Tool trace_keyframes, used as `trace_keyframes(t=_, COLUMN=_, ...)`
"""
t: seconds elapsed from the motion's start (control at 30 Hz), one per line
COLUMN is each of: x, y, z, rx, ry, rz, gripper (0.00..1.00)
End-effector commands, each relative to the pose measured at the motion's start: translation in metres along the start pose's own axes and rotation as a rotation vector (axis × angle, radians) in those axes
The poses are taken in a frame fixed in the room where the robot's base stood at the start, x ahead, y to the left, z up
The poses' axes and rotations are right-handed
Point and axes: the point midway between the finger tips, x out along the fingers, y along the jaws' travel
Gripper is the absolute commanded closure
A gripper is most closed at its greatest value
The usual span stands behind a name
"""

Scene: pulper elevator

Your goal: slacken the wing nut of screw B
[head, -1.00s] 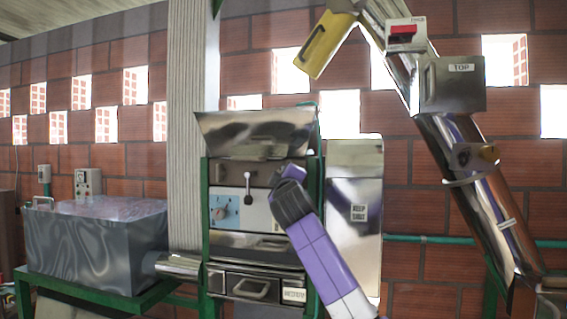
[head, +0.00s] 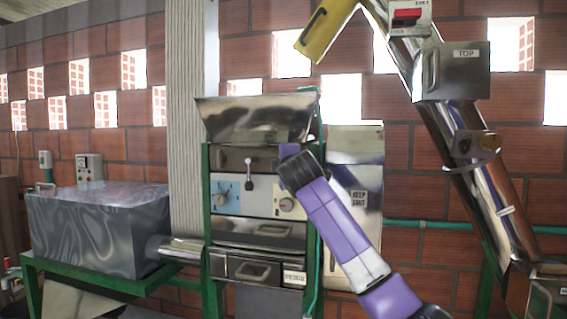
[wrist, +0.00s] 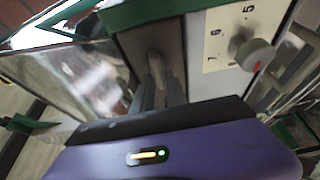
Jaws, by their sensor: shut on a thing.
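In the wrist view my gripper (wrist: 160,88) has its two fingers close together, shut on a small, pale, upright piece (wrist: 156,64) on a grey-brown face of the machine. It appears to be the wing nut; no letter B is legible, and the fingers hide its lower part. In the head view my purple arm reaches to the upper right of the machine (head: 262,231), and my fingers are hidden behind its end.
A round knob (wrist: 255,55) on a plate numbered 5, 6, 7 is close to the right of my fingers. A slanted metal elevator tube (head: 462,165) stands at right, a grey tank (head: 98,232) at left.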

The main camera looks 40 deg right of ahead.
Motion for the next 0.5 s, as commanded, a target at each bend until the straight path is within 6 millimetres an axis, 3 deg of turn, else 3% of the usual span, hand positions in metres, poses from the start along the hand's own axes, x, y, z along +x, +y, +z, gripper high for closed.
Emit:
trace_keyframes(t=0.33, x=0.0005, y=-0.0023, z=0.0003, rx=-0.002, ry=-0.001, rz=-0.005, gripper=1.00)
trace_keyframes(t=0.37, x=0.0005, y=-0.0023, z=0.0004, rx=-0.002, ry=-0.001, rz=-0.005, gripper=0.79)
trace_keyframes(t=0.4, x=0.0005, y=-0.0023, z=0.0004, rx=-0.001, ry=-0.001, rz=-0.005, gripper=0.71)
trace_keyframes(t=0.43, x=0.0005, y=-0.0022, z=0.0004, rx=-0.001, ry=-0.001, rz=-0.004, gripper=0.65)
trace_keyframes(t=0.5, x=0.0004, y=-0.0018, z=0.0003, rx=-0.001, ry=-0.001, rz=-0.004, gripper=0.63)
